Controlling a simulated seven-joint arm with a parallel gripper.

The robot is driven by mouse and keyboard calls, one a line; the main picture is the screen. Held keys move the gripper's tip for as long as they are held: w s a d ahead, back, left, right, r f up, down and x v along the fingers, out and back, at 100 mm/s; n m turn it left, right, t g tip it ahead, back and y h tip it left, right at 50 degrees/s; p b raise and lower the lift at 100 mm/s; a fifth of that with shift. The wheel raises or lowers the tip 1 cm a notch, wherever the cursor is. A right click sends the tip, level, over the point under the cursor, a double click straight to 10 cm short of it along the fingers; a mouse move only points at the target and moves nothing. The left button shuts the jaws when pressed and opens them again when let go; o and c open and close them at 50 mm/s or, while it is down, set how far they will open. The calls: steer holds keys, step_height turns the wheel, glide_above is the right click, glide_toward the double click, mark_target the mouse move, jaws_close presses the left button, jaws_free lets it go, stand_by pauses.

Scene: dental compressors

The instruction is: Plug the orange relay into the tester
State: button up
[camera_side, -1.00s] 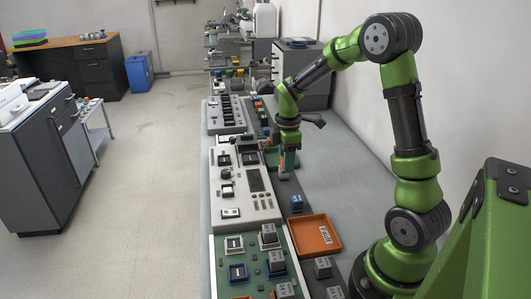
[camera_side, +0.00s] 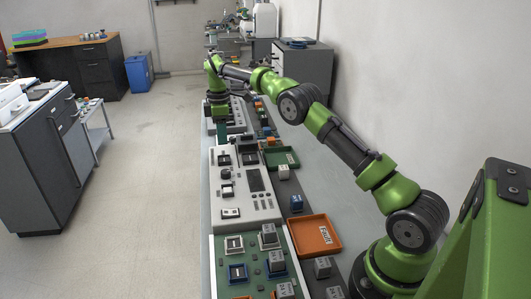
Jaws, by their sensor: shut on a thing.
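The tester is probably the pale panel (camera_side: 246,205) with a dark display and several sockets, in the middle of the bench. My gripper (camera_side: 222,136) is at the far left, low over the bench between the pale panel and a farther panel (camera_side: 238,116) with dark slots. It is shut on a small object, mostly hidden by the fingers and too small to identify. I cannot tell whether it is the orange relay, or whether it touches anything below.
A green tray (camera_side: 290,163) with a grey relay (camera_side: 283,172) beside it, a blue relay (camera_side: 297,203) and an orange tray (camera_side: 314,236) lie right of the pale panel. A green board (camera_side: 254,268) with several relays is in front.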

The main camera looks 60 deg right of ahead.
steer(key=shift+a+r, duration=0.15)
steer(key=shift+r, duration=0.25)
glide_above(224, 159)
steer(key=shift+s+a+f, duration=0.1)
steer(key=shift+a+f, duration=0.05)
steer(key=shift+f, duration=2.65)
steer(key=shift+f, duration=1)
steer(key=o, duration=1.1)
steer(key=shift+f, duration=0.1)
steer(key=o, duration=0.3)
steer(key=shift+o, duration=0.2)
steer(key=shift+r, duration=3.65)
